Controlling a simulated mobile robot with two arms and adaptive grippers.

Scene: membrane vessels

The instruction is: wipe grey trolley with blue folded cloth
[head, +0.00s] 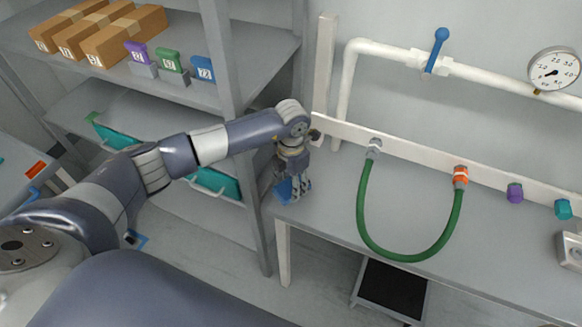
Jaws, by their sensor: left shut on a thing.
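My left gripper (293,188) points down at the left end of the grey bench and is shut on the blue folded cloth (284,191). The cloth is mostly hidden by the fingers; only a blue part shows at their left side. I cannot tell if it touches the bench top. A grey surface with orange and blue marks (18,168) at the left edge may be the grey trolley; it is cut off by the frame. My right gripper is not in view.
The grey bench (325,215) carries a green hose (405,258) looped from a wall rail, with a white pipe, blue-handled valve (436,50) and gauge (555,70) above. A grey shelf (195,92) holds cardboard boxes (122,37) and teal bins. A black-topped platform (392,289) lies under the bench.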

